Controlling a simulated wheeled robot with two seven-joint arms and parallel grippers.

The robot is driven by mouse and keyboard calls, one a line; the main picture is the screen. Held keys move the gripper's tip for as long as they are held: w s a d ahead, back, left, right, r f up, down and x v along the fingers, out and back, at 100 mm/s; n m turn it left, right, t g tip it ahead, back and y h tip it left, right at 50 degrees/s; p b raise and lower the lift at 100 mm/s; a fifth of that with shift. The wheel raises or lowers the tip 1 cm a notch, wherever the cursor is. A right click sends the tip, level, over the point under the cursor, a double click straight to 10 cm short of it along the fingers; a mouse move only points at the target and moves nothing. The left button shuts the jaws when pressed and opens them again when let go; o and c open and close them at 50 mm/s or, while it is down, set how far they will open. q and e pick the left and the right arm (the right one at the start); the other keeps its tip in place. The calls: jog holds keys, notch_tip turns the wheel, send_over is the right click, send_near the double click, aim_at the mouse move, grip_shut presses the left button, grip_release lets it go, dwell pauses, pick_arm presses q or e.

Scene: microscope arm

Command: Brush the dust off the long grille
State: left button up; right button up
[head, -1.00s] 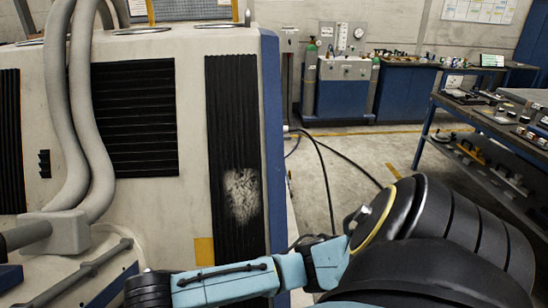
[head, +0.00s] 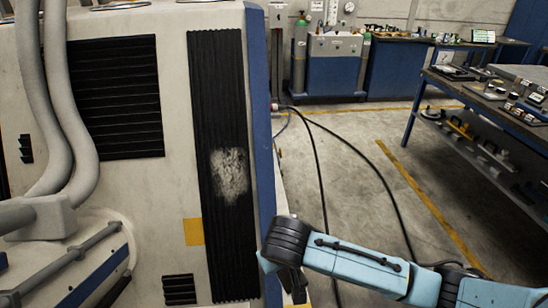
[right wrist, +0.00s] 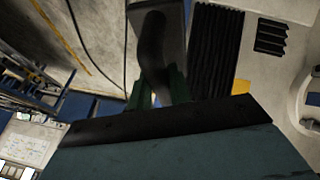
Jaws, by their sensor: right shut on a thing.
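The long grille (head: 222,110) is a tall, black ribbed strip on the right part of the pale machine's face. A whitish dust patch (head: 230,175) covers part of it, a little below its middle. The grille also shows in the right wrist view (right wrist: 214,50). My right gripper (right wrist: 158,92) has green fingers shut on the dark handle of a tool (right wrist: 153,45), apparently a brush; its wide dark end lies beyond. In the head view my right wrist is right of the grille's lower part, apart from the dust; the tool is mostly hidden there. My left gripper is out of view.
Thick grey hoses (head: 62,120) run down the machine's left. A wider black grille (head: 112,95) and a yellow label (head: 193,231) are nearby. The machine's blue edge (head: 262,150) borders open floor, with black cables and a bench (head: 480,110) at right.

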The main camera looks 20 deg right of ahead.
jog(key=w+a+r+n+t+y, duration=0.35)
jog(key=w+r+n+t, duration=0.65)
jog(key=w+r+n, duration=0.7)
pick_arm(q)
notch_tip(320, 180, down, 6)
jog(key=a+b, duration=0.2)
jog(key=b, duration=0.3)
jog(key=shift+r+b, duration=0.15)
jog(key=shift+b, duration=0.15)
pick_arm(e)
jog(key=w+d+f, duration=0.2)
jog(key=w+f, duration=0.1)
jog(key=w, duration=0.2)
jog(key=shift+w+f+y, duration=0.3)
jog(key=shift+w+y, duration=0.05)
jog(key=shift+y, duration=0.1)
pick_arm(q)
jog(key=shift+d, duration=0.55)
pick_arm(e)
jog(key=shift+w+f, duration=0.1)
jog(key=shift+w, duration=0.1)
jog(key=shift+w+d+f, duration=0.2)
jog(key=shift+w+f, duration=0.2)
jog(key=shift+w, duration=0.2)
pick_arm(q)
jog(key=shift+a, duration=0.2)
